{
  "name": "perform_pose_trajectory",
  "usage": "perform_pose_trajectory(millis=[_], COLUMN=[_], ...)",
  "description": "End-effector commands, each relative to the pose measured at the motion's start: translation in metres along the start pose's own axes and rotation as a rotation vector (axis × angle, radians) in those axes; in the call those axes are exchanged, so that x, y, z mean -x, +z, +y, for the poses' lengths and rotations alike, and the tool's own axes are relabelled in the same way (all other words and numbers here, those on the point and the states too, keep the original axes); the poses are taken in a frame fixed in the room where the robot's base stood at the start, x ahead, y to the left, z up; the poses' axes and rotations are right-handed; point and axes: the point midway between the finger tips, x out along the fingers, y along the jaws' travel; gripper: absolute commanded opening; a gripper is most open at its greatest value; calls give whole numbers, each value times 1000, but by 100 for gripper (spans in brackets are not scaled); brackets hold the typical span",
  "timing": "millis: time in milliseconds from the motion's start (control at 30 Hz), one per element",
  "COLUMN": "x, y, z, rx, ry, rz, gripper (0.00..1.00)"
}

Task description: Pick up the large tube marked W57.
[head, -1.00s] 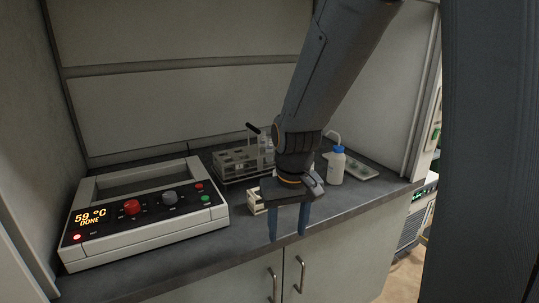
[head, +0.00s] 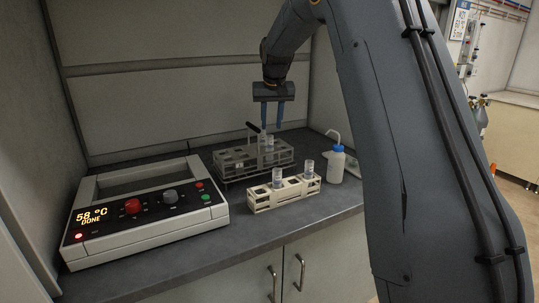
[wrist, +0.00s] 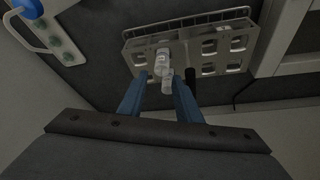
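Two clear tubes with pale labels (wrist: 161,62) stand upright in the grey metal rack (head: 228,172) at the back of the bench. The labels are too small to read, so I cannot tell which tube is W57. My gripper (head: 272,127) points down over this rack, its fingers apart and empty. In the wrist view my gripper (wrist: 159,78) has the two tubes between and just beyond its fingertips; I cannot tell whether it touches them. Two more tubes (head: 278,177) (head: 309,168) stand in the pale rack (head: 290,192) in front.
A black handle (wrist: 192,82) rises from the metal rack close to one finger. A white wash bottle with a blue cap (head: 337,166) stands to the right. A heating unit (head: 150,230) reading 58 °C DONE fills the left. The bench front is clear.

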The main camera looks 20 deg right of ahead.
Motion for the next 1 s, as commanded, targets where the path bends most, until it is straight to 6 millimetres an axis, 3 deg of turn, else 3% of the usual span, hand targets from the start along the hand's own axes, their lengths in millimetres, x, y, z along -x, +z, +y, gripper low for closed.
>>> perform_pose_trajectory(millis=[600, 900, 1000], x=[-69, -75, -75], y=[1, 1, 1], z=[-4, -4, -4], rx=[0, 0, 0], ry=[0, 0, 0], rz=[-4, -2, -2], gripper=[31, 31, 16])
